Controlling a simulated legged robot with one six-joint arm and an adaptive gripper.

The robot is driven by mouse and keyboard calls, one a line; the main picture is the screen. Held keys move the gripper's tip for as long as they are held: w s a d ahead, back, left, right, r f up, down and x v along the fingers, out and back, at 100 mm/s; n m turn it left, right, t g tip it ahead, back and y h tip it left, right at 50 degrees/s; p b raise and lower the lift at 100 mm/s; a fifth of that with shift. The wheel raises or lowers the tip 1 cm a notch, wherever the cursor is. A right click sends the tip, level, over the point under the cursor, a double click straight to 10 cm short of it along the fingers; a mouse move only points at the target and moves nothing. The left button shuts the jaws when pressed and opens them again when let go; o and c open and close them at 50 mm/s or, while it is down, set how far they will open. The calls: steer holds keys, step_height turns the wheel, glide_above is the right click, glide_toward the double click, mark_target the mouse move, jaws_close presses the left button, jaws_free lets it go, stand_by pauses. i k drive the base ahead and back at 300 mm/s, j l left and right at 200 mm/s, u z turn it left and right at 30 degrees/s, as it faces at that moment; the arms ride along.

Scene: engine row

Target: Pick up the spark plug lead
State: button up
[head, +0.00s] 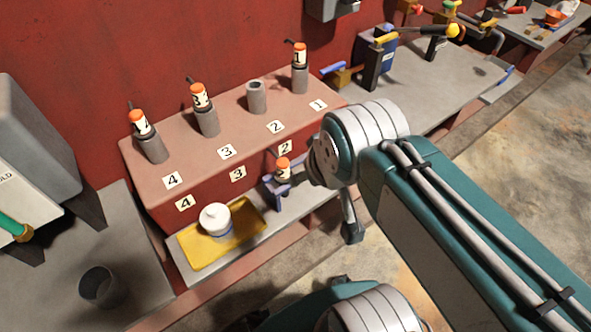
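A spark plug lead (283,167), with an orange top and a pale marked band, sits upright at a small purple holder (280,192) on the front ledge. My gripper (302,172) is just right of this lead, largely hidden behind my own wrist. I cannot tell whether its fingers touch the lead or how far apart they are. Similar orange-topped leads stand on grey posts 4 (141,124), 3 (200,96) and 1 (299,55) of the red engine block (180,172). The grey post 2 (257,98) is bare.
A yellow tray (244,236) with a white lidded jar (216,219) is on the ledge, left of the purple holder. A dark cup (102,287) stands on the grey bench at lower left. Tools and clamps lie on benches at upper right.

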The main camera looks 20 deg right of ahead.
mark_target(283, 172)
steer(key=k+j+z, duration=0.2)
steer(key=j+z, duration=0.15)
steer(key=j, duration=0.15)
steer(key=k+j+z, duration=0.3)
steer(key=j, duration=0.15)
steer(key=k+j+z, duration=0.2)
steer(key=j+z, duration=0.15)
steer(key=i+l+u, duration=0.2)
steer(key=l, duration=0.2)
steer(key=l+u, duration=0.2)
steer(key=l, duration=0.15)
steer(key=i+l+u, duration=0.2)
steer(key=l, duration=0.2)
steer(key=i+l+u, duration=0.35)
steer(key=l, duration=0.3)
steer(key=i, duration=0.1)
